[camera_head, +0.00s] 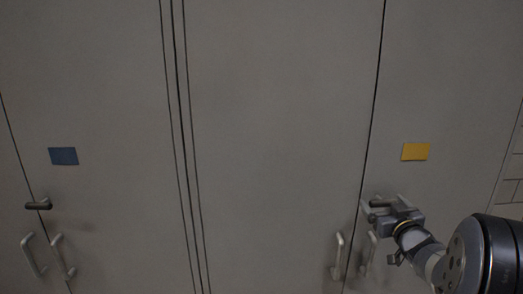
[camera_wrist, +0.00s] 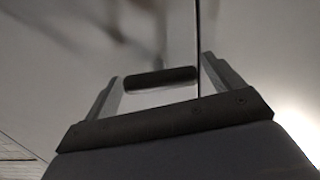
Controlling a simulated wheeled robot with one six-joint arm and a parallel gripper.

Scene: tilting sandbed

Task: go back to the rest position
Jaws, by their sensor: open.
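My gripper (camera_head: 380,205) is in front of the grey cabinet door (camera_head: 443,80) on the right, below its yellow label (camera_head: 415,152). In the wrist view its two fingers are spread apart. A dark horizontal handle (camera_wrist: 160,78) shows between the fingertips, with light gaps beside it. The gripper is not closed on the handle. I cannot tell whether either finger touches it. In the head view my gripper mostly hides this handle. My arm reaches in from the lower right.
A blue label (camera_head: 63,156) and another dark handle (camera_head: 38,204) are on the left door. Pale upright bar handles (camera_head: 338,256) stick out lower down on both sides, one of them just below my gripper. The wide middle panel (camera_head: 280,130) is bare. The doors look shut.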

